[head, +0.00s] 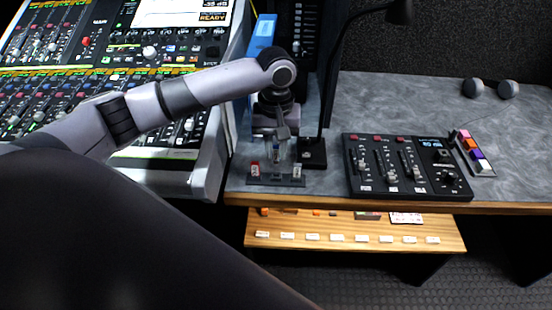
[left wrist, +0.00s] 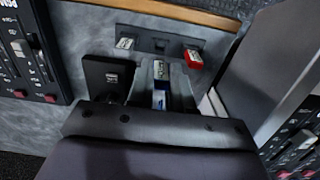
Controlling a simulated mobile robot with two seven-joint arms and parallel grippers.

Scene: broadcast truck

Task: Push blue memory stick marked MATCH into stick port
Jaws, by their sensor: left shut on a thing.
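A dark low strip (head: 274,181) lies just in front of the gripper. It carries a red-topped stick (head: 254,169) at its left end and a white-labelled stick (head: 297,171) at its right end. My right gripper is not in view.
A black square base (head: 312,154) with a thin lamp stem stands close right of the gripper. A black fader box (head: 408,167) and coloured blocks (head: 472,147) are further right. The mixing console (head: 185,130) borders the left. A wooden shelf (head: 355,241) lies below the front edge.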

